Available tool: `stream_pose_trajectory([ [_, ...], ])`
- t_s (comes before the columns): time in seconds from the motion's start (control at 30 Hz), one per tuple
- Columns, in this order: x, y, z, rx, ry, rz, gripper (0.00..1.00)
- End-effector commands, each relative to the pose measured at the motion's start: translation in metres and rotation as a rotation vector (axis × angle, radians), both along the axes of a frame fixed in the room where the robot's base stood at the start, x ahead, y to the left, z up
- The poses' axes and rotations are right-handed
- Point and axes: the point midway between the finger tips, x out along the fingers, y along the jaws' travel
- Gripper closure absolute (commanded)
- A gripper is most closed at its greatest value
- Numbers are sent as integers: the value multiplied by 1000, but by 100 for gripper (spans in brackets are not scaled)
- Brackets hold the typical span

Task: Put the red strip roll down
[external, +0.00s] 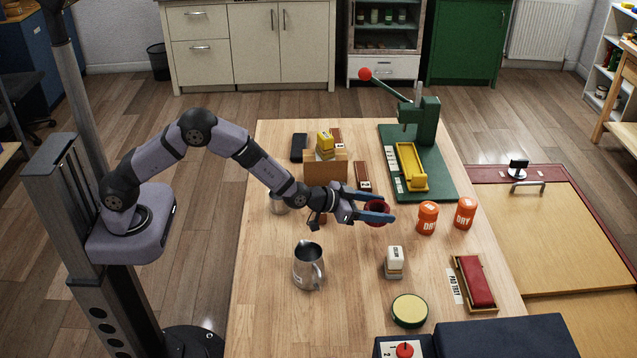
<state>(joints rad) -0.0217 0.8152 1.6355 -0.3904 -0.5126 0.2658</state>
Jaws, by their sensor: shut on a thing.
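My gripper (387,210) reaches over the middle of the wooden table, its two blue fingers pointing right. It is shut on the red strip roll (377,224), a small dark red ring shape. The fingers cover part of the roll. From this one view I cannot tell whether the roll touches the table or hangs just above it.
Two orange canisters (427,218) (464,213) stand right of the roll. A white-topped block (394,262), a metal jug (308,265), a round tin (409,310) and a red pad tray (474,283) are nearer. A green press (418,150) stands behind. Bare wood lies between jug and block.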

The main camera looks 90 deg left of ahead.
Motion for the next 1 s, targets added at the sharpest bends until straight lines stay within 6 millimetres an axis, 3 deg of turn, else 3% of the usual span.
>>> stream_pose_trajectory([
  [0.23,0,0,-6,0,0,0,70],
  [0.53,0,0,-38,-1,1,0,70],
  [1.0,0,0,-45,-1,-1,0,70],
])
